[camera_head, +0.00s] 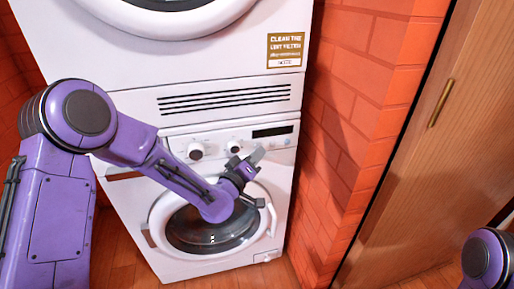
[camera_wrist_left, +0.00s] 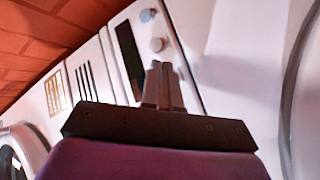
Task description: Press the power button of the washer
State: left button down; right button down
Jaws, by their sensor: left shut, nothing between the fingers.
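The white washer (camera_head: 160,225) is the lower machine of a stack, with a round door (camera_head: 185,235). Its control panel has a large knob (camera_head: 195,151), a smaller round control (camera_head: 233,147) and a dark display (camera_head: 272,131). My left gripper (camera_head: 257,156) is shut and empty in front of the panel, below the display. In the left wrist view, the shut fingertips (camera_wrist_left: 161,66) appear just below a small round button (camera_wrist_left: 157,44), with another (camera_wrist_left: 148,15) beyond it. I cannot tell whether they touch, or which one is the power button. My right gripper is out of view.
A second white machine (camera_head: 130,65) with a vent grille and a gold label (camera_head: 286,50) sits on top. A red brick wall (camera_head: 345,110) stands close on the right, then a wooden door (camera_head: 440,150). Some wood floor (camera_head: 130,262) shows at the bottom.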

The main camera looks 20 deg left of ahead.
pick_arm(q)
jog(key=shift+w+a, duration=0.1)
dwell(0.3)
jog(key=shift+s+d, duration=0.35)
jog(key=shift+s, duration=0.15)
jog(key=s+d, duration=0.3)
jog(key=s, duration=0.2)
jog(key=shift+d+b, duration=0.2)
jog(key=shift+b, duration=0.2)
